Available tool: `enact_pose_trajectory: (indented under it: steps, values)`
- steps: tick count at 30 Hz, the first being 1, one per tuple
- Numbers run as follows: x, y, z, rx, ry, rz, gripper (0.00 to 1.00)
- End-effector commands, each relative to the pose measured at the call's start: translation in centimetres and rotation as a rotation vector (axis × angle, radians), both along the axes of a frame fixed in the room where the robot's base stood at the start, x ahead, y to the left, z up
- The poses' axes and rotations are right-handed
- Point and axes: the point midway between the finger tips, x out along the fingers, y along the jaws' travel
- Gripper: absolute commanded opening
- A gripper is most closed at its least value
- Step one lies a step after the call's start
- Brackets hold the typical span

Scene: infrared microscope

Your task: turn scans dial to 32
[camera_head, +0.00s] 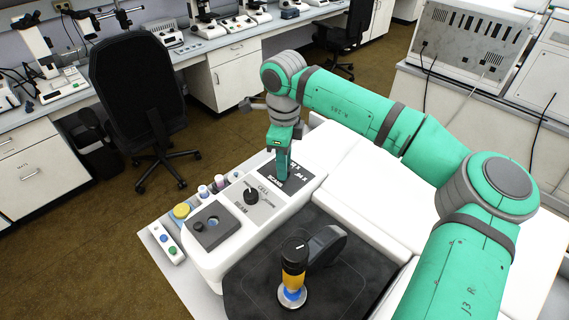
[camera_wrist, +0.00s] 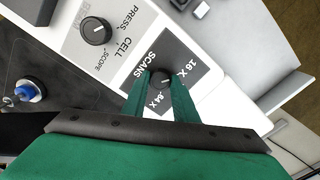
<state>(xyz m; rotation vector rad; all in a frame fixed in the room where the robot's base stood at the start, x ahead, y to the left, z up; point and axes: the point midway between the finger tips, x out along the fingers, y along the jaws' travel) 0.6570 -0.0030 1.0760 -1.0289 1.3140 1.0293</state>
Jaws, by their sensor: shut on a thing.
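The scans dial (camera_wrist: 161,79) is a round black knob on a dark square panel marked SCANS, with 16 X and 64 X partly readable around it. My gripper (camera_wrist: 162,84) has its two green fingers on either side of the dial, shut on it. In the head view my gripper (camera_head: 281,172) reaches straight down onto the dark scans panel (camera_head: 298,181), and its fingers hide the dial there. The dial's light pointer line is small, and I cannot tell for certain which number it marks.
A second black knob (camera_head: 251,196) sits on the grey CELL and BEAM panel beside the scans panel.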

Motion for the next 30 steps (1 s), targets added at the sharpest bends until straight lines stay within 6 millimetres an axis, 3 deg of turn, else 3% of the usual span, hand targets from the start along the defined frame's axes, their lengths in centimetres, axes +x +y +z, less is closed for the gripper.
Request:
enact_pose_trajectory:
  steps: [30]
  values:
    - [0.03,-0.05,0.11,-0.001,-0.002,-0.827,0.04]
